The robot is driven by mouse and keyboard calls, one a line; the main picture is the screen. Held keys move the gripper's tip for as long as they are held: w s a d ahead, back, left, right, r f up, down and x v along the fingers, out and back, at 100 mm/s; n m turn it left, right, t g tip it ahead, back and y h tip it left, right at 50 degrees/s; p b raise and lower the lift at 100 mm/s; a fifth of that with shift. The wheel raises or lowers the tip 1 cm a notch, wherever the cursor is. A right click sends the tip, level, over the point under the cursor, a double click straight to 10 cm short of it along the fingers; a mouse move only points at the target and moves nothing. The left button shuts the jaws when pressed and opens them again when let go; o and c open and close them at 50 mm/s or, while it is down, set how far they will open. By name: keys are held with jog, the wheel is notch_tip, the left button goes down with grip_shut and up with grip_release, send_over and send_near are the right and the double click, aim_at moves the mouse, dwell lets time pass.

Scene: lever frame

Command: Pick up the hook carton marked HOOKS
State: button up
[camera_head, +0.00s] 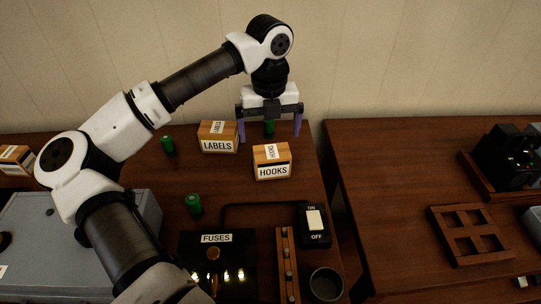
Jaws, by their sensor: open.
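The hook carton (272,162) is a small brown box with a white HOOKS label on its front and another on its top. It stands on the left table, to the right of and a little nearer than the LABELS carton. My gripper (270,137) points down behind the hook carton, with its two purple fingers spread wide. Whether the fingers touch the table is unclear.
The LABELS carton (218,137) stands close left of my gripper. Green cylinders (168,146) stand further left and nearer (194,204). A black FUSES box (216,260), switch (314,225) and dark cup (326,284) fill the front. A gap separates the right table (390,200).

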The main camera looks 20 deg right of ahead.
aim_at(272, 152)
notch_tip(272, 152, down, 5)
jog(key=shift+r+p, duration=0.1)
jog(key=shift+p, duration=0.25)
jog(key=shift+d+f+p, duration=0.15)
jog(key=shift+f+p, duration=0.35)
jog(key=shift+f, duration=0.1)
jog(key=shift+d+f+p, duration=0.15)
jog(key=shift+f+p, duration=0.6)
jog(key=shift+f, duration=1.45)
